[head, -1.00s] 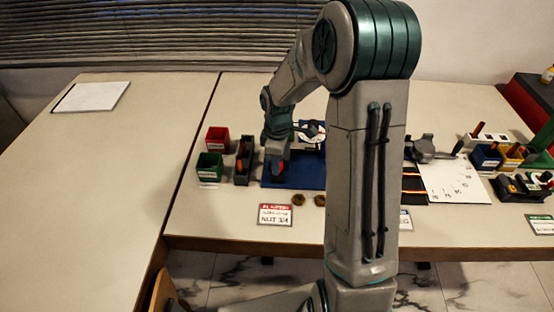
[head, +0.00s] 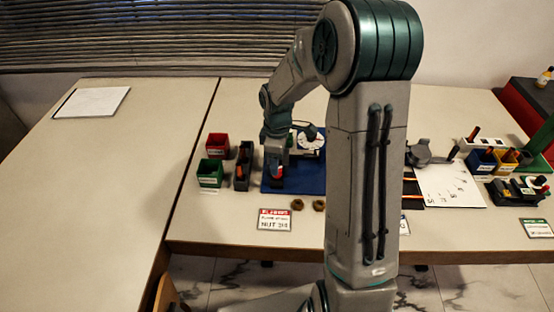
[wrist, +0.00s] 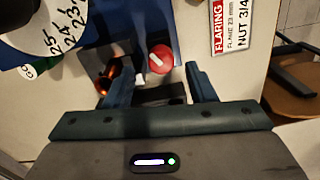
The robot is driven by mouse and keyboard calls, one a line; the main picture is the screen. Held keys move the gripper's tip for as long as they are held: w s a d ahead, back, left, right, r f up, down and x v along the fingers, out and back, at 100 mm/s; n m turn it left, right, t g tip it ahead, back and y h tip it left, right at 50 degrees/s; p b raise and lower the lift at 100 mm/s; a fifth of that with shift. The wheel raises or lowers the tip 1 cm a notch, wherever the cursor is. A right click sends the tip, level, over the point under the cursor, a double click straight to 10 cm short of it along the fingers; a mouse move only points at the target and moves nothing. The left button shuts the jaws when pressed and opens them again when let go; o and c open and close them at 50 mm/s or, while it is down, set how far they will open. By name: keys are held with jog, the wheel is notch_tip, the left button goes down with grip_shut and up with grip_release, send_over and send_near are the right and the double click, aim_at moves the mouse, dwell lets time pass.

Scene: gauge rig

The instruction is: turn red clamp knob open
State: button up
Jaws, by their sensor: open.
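The red clamp knob (wrist: 160,58) shows in the wrist view as a round red cap with a white bar mark across it. It sits at the fixture on the blue mat (head: 314,184). My gripper (wrist: 156,68) is open, with one finger on each side of the knob's near edge. I cannot tell whether either finger touches it. In the head view, my gripper (head: 277,168) hangs over the left part of the blue mat, with a red patch of the knob (head: 278,172) at its tip. A white dial (head: 309,142) stands behind it on the mat.
A red bin (head: 217,145), a green bin (head: 210,173) and a dark holder (head: 243,166) stand left of the mat. Brass nuts (head: 297,204) and a red-headed label card (head: 274,220) lie in front.

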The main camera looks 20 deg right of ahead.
jog(key=shift+r+p, duration=1.55)
jog(key=shift+r, duration=0.95)
jog(key=shift+r, duration=0.1)
